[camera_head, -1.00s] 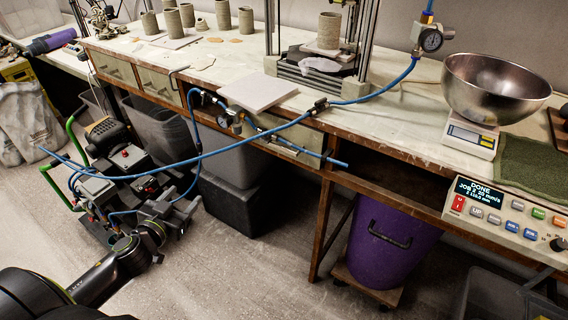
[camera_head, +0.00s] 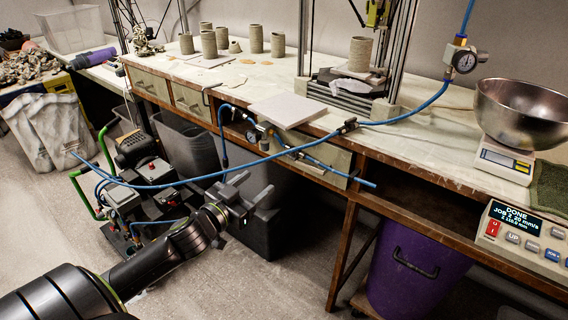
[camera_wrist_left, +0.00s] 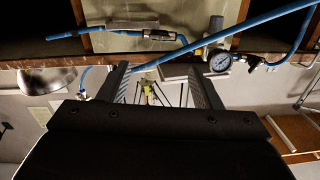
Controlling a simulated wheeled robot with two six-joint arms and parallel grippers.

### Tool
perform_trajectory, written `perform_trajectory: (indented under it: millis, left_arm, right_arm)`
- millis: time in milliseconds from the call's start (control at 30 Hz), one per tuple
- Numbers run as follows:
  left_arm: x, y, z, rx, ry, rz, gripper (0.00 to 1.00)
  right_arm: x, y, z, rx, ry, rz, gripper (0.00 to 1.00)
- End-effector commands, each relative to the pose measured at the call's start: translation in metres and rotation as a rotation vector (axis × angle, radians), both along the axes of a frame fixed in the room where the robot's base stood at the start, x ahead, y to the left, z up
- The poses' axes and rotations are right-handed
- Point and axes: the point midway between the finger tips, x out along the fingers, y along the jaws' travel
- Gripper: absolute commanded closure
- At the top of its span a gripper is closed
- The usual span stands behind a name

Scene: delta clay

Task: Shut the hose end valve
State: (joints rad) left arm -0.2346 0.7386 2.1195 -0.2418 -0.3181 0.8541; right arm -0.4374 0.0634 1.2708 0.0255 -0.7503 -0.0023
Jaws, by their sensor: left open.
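My left gripper (camera_head: 254,188) is open and empty in front of the bench's underside, below the hose fittings. In the left wrist view its fingers (camera_wrist_left: 160,68) stand apart with nothing between them. A blue air hose (camera_head: 215,176) droops across the front of the bench. A dark inline fitting (camera_head: 349,126) sits on it at the bench edge. A short blue tube ends at the right, with another fitting (camera_head: 297,154) beside a gauge (camera_head: 254,135); this fitting also shows in the left wrist view (camera_wrist_left: 158,35). I cannot tell which fitting is the hose end valve, or its handle position.
The bench (camera_head: 410,130) holds clay cylinders (camera_head: 208,44), a white slab (camera_head: 287,109) and a steel bowl (camera_head: 525,108). A compressor (camera_head: 135,180) stands on the floor at left. Dark bins and a purple bin (camera_head: 415,270) are under the bench.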

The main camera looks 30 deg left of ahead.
Motion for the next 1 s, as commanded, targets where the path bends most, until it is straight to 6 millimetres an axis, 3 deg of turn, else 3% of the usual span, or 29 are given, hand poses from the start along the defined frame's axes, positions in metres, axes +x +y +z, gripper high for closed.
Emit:
perform_trajectory:
  millis: [700, 1000]
  left_arm:
    - [0.106, -0.005, -0.001, -0.001, -0.002, 0.0, 0.42]
    - [0.122, -0.006, 0.0, -0.001, 0.001, -0.002, 0.42]
  right_arm:
    - [0.028, 0.016, 0.051, 0.043, -0.001, -0.027, 0.64]
    - [0.03, 0.017, 0.06, 0.048, 0.0, -0.03, 0.64]
